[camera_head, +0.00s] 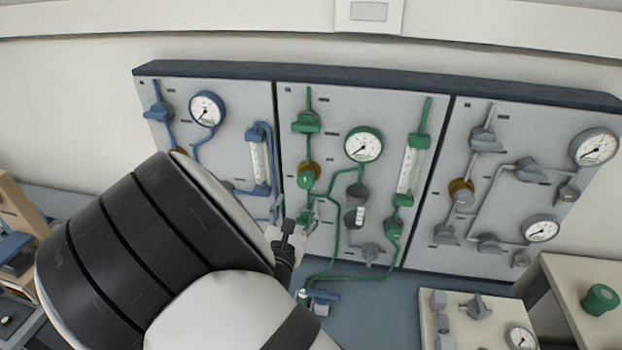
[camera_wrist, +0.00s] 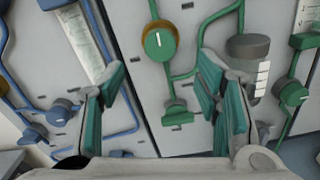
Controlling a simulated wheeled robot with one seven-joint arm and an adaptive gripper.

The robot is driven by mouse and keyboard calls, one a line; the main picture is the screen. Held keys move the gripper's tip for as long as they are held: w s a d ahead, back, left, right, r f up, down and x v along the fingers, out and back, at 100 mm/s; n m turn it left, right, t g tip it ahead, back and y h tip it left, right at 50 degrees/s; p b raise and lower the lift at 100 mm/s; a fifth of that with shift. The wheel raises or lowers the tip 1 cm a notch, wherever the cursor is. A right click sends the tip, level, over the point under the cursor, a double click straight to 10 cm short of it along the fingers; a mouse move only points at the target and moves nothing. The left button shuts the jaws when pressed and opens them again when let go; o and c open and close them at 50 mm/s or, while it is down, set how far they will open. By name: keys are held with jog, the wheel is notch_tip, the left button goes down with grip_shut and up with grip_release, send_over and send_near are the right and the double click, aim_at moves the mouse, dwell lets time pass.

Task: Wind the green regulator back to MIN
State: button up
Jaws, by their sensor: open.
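My gripper (camera_head: 298,223) is open and empty, just below the knob in the head view. In the wrist view my gripper (camera_wrist: 161,85) has its two green-padded fingers spread, with the knob beyond and above the gap, apart from both pads. The green-rimmed gauge (camera_head: 363,145) is at upper right.
A green valve (camera_wrist: 178,108) sits below the regulator between my fingers. A grey cylinder with a white scale (camera_wrist: 262,80) stands close to the right finger. A blue-framed flow tube (camera_wrist: 80,38) is near the left finger. Blue (camera_head: 206,108) and grey (camera_head: 595,148) gauges flank the middle panel.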

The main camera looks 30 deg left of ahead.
aim_at(305, 182)
jog(key=b+x, duration=0.3)
jog(key=x, duration=0.7)
jog(key=shift+w+f, duration=0.1)
jog(key=shift+w, duration=0.15)
jog(key=shift+c, duration=0.6)
jog(key=c, duration=1.1)
